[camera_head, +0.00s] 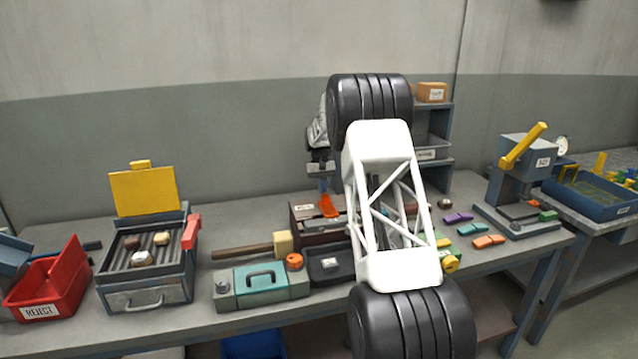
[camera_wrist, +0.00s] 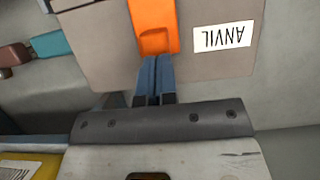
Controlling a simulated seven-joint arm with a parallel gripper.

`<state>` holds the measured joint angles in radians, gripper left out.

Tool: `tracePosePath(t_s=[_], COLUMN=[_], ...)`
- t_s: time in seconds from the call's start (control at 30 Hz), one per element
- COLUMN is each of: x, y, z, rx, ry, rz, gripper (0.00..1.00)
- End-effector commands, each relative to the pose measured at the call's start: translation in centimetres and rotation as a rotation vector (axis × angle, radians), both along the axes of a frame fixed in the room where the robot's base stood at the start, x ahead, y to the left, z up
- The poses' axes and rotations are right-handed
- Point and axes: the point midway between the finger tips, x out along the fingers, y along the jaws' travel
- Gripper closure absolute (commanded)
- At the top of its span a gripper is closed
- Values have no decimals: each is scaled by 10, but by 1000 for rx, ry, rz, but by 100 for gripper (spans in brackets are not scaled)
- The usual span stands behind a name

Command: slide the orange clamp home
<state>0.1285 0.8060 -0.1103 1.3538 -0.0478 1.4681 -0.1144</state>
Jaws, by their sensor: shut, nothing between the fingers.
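The orange clamp (camera_head: 328,206) sits at the dark brown fixture in the middle of the bench. In the wrist view the clamp (camera_wrist: 152,24) lies against a grey-brown block (camera_wrist: 100,50) with an upside-down ANVIL label (camera_wrist: 222,37). My gripper (camera_head: 323,186) points down just above the clamp in the head view. In the wrist view my gripper's blue fingers (camera_wrist: 155,62) are together and empty, with their tips at the clamp's near edge. I cannot tell whether they touch it. My arm hides part of the fixture's right side.
A mallet (camera_head: 255,248) and a teal box (camera_head: 262,284) lie left of and before the fixture. A heater with a raised yellow lid (camera_head: 145,192) and a red REJECT bin (camera_head: 50,285) stand farther left. Coloured clips (camera_head: 473,229) and a press (camera_head: 520,180) are at right.

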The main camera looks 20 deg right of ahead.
Motion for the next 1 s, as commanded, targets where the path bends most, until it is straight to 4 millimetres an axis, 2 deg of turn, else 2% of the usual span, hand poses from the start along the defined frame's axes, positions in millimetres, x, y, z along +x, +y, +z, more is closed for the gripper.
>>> tracePosePath(t_s=[0.63, 0.83, 1.0], x=[2, 17, 39], y=[0, 0, 0], z=[-5, -5, -5], rx=[0, 1, 0], ry=[6, 6, 4], rz=[0, 0, 0], gripper=[100, 100, 100])
